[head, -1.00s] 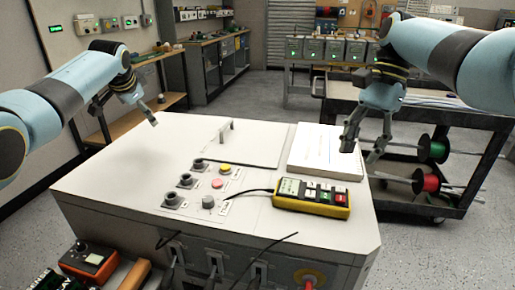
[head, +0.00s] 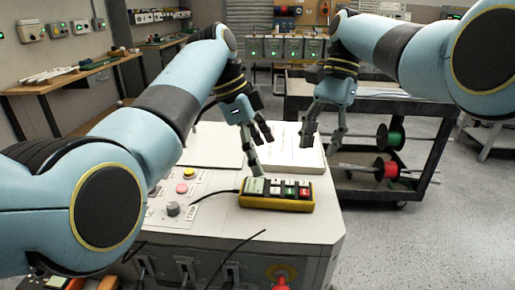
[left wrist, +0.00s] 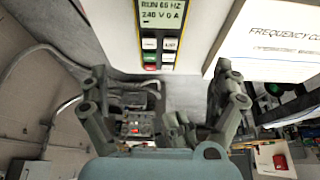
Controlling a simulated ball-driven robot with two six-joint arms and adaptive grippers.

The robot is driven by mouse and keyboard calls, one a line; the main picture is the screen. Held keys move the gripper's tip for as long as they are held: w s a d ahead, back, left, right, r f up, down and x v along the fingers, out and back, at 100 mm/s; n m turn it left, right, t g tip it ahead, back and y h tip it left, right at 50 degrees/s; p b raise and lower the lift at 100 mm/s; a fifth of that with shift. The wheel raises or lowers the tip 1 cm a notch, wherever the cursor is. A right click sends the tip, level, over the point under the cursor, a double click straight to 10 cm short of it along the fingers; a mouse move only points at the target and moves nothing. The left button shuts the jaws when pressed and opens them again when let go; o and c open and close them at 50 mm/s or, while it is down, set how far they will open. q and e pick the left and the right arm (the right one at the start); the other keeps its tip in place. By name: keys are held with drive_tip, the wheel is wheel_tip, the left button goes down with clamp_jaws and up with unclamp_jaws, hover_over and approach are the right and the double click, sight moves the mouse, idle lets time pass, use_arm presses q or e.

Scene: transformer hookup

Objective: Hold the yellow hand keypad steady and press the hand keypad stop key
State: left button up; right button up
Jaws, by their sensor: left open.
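The yellow hand keypad (head: 244,201) lies on the console's white top near its front right, with a screen at its left end and several keys. A red key (head: 304,192) shows at its right end; I cannot read its label. In the left wrist view the keypad's screen (left wrist: 162,14) reads "RUN 60 HZ 240 V 0 A", above white, green and red keys. My left gripper (head: 262,154) is open and empty, just behind and above the keypad's left part; contact is unclear. My right gripper (head: 321,146) looks open and empty, behind and right of the keypad.
A white panel or booklet (head: 300,150) lies behind the keypad. A grey knob (head: 173,208) and pink button (head: 182,188) are to its left. A black cable runs from the keypad's left end. A dark cart (head: 420,140) with spools stands at right.

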sight(277, 188)
use_arm(q)
drive_tip(key=x, duration=1)
drive_tip(key=shift+f, duration=0.2)
drive_tip(key=c, duration=1.6)
use_arm(e)
clamp_jaws()
